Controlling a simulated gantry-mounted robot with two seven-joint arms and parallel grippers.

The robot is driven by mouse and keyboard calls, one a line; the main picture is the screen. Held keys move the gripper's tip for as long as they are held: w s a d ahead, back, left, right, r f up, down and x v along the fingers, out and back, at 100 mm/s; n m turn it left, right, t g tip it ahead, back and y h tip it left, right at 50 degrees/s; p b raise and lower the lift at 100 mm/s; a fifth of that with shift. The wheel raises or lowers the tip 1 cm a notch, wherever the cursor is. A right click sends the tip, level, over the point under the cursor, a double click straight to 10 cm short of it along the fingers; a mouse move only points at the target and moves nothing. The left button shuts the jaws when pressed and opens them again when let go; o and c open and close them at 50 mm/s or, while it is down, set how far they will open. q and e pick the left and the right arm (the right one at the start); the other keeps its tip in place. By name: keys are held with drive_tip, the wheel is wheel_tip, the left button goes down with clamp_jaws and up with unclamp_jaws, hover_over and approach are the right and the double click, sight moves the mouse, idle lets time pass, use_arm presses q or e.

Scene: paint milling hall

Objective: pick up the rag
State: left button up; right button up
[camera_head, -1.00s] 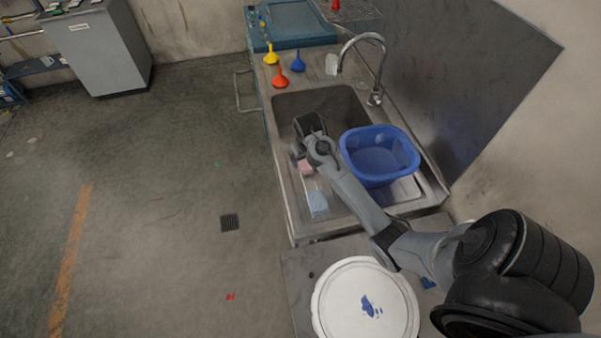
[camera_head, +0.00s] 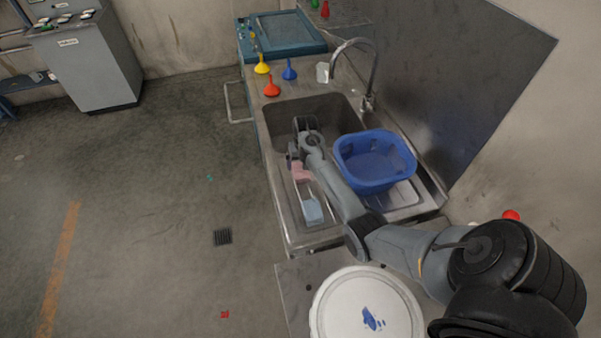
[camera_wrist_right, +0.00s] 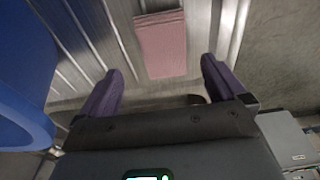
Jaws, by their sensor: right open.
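A folded pink cloth (camera_head: 303,172), which looks like the rag, lies on the ribbed metal drainboard in front of the sink basin. In the right wrist view the pink cloth (camera_wrist_right: 162,45) lies flat ahead of the fingertips, roughly centred between them. My right gripper (camera_wrist_right: 160,80) is open, with nothing between its purple-grey fingers. In the head view my right gripper (camera_head: 294,163) hangs over the near side of the basin, beside the pink cloth, and my wrist partly hides that area. A light blue folded piece (camera_head: 312,211) lies nearer on the drainboard. My left gripper is out of view.
A blue plastic tub (camera_head: 375,160) stands right of my forearm and shows close at the left of the wrist view. A curved faucet (camera_head: 371,75) rises behind it. Several funnels stand beyond the basin. A white round lid (camera_head: 345,300) with blue paint is nearest.

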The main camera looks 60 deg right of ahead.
sight(300, 170)
drive_tip(key=f, duration=0.3)
drive_tip(key=shift+w+a+f, duration=0.15)
drive_tip(key=shift+w+f, duration=0.05)
drive_tip(key=shift+w, duration=0.15)
drive_tip(key=shift+f, duration=0.5)
drive_tip(key=shift+c, duration=0.2)
drive_tip(key=c, duration=1.1)
drive_tip(key=shift+r, duration=0.2)
wheel_tip(300, 170, up, 18)
drive_tip(key=p, duration=1.9)
drive_tip(key=shift+f, duration=0.15)
